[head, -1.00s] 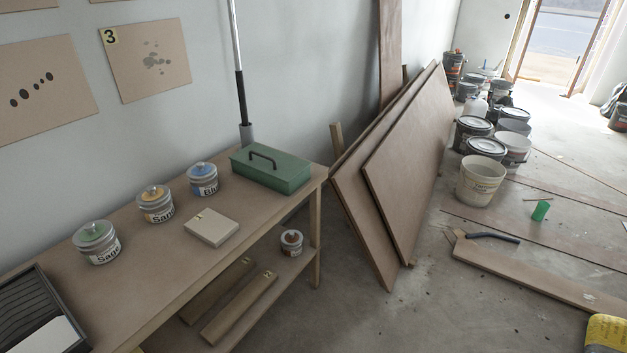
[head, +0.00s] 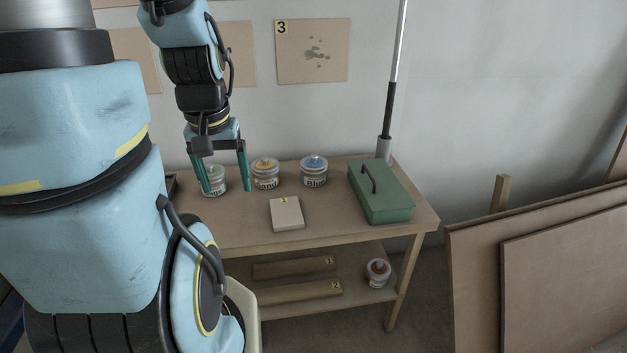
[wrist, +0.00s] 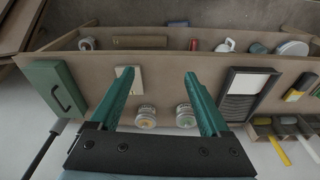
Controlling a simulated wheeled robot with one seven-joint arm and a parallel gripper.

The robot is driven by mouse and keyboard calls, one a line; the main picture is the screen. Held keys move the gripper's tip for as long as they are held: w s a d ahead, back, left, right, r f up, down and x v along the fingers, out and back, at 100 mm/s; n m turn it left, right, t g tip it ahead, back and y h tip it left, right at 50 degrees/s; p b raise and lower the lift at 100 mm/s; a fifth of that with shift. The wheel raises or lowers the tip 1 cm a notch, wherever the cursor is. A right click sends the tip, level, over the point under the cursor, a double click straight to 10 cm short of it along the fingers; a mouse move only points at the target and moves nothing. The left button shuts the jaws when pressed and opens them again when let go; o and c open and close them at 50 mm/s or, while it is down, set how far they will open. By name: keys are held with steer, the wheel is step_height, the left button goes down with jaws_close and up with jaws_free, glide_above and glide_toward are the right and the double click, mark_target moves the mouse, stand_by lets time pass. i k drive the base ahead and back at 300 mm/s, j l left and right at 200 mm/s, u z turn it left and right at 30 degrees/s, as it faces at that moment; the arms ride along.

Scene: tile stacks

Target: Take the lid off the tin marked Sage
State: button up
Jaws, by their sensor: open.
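The tin marked Sage (head: 216,184), grey with a green knobbed lid, stands upright on the bench at the left of a row of tins; its lid is on. My gripper (head: 226,191) hangs fingers down at this tin, open and empty. One green finger crosses the tin's left part in the head view, the other is to its right. In the wrist view, the Sage tin (wrist: 186,116) and the orange-lidded tin (wrist: 146,117) both show between the fingers. I cannot tell how far the fingertips are above the bench.
The orange-lidded tin (head: 265,174) stands close right of Sage, then a blue-lidded tin (head: 313,171). A shelf below holds planks (head: 294,267) and another tin (head: 377,273).

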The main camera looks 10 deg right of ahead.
mark_target(214, 171)
steer(key=l, duration=1.1)
steer(key=j+z, duration=0.15)
steer(key=z, duration=0.3)
steer(key=k+j+z, duration=0.1)
steer(key=z, duration=0.35)
steer(key=k+z, duration=0.15)
steer(key=z, duration=0.25)
steer(key=k+j+z, duration=0.15)
steer(key=z, duration=0.25)
steer(key=k+z, duration=0.35)
steer(key=k+u, duration=0.1)
steer(key=u, duration=0.2)
steer(key=k+j+u, duration=0.1)
steer(key=u, duration=0.2)
steer(key=k+j+u, duration=0.1)
steer(key=u, duration=0.35)
steer(key=j+u, duration=0.15)
steer(key=u, duration=0.35)
steer(key=i+j, duration=0.1)
steer(key=j, duration=0.65)
steer(key=i+j+z, duration=0.1)
steer(key=j, duration=0.6)
steer(key=i+j, duration=0.1)
steer(key=j, duration=0.65)
steer(key=i+z, duration=0.05)
